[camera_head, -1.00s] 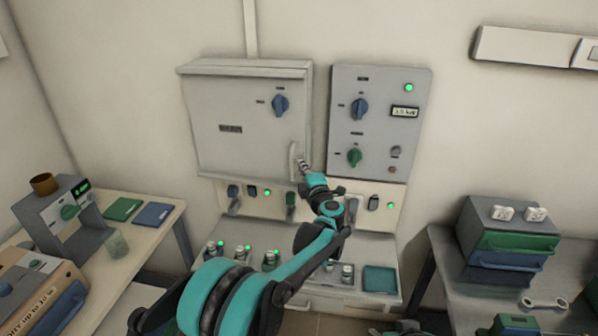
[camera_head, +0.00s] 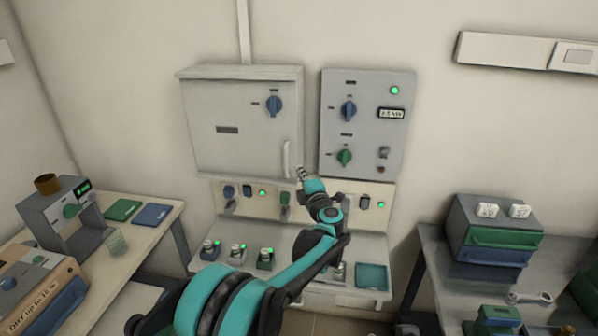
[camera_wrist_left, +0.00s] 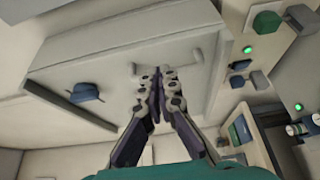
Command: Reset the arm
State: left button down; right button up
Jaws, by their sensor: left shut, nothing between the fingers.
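My left arm, teal and black, reaches from the bottom of the head view up toward the wall. My left gripper (camera_head: 302,173) is at the lower right corner of the closed grey cabinet (camera_head: 228,150), just right of its pale vertical handle (camera_head: 287,158). In the left wrist view the gripper (camera_wrist_left: 158,78) has its fingers together with nothing between them. There the handle (camera_wrist_left: 196,54) lies beyond the fingertips, and the blue knob (camera_wrist_left: 87,92) is to the left. I cannot tell whether the fingers touch the cabinet. My right gripper is not in view.
A grey control panel (camera_head: 362,160) with knobs hangs right of the cabinet. A side table (camera_head: 150,236) stands left. A right table (camera_head: 440,290) holds a drawer box (camera_head: 490,232) and a wrench (camera_head: 528,298).

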pick_arm(q)
jog(key=d+p, duration=0.2)
jog(key=d, duration=0.6)
jog(key=s+a+r+m+t+h, duration=0.3)
jog(key=r+m+h, duration=0.15)
jog(key=r, duration=0.55)
jog(key=s+a+r+m+g+h, duration=0.25)
jog(key=s+r+m+h, duration=0.3)
jog(key=s+m, duration=0.3)
jog(key=s+a+f+m+g+y, duration=0.1)
jog(key=s+a+f+m+g, duration=0.2)
jog(key=s+a+f, duration=0.3)
jog(key=s+a+f+m+g+y, duration=0.1)
jog(key=s+a+f+g, duration=0.3)
jog(key=s+f, duration=0.7)
jog(key=s+a+f+m+g+y, duration=0.2)
jog(key=s+a+f, duration=0.7)
jog(key=s, duration=0.8)
jog(key=m+g, duration=0.1)
jog(key=m, duration=0.1)
jog(key=shift+m, duration=0.3)
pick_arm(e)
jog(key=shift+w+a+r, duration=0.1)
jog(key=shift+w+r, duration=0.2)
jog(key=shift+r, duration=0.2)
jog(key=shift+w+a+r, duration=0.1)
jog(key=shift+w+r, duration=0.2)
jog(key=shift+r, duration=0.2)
pick_arm(q)
jog(key=shift+a, duration=0.1)
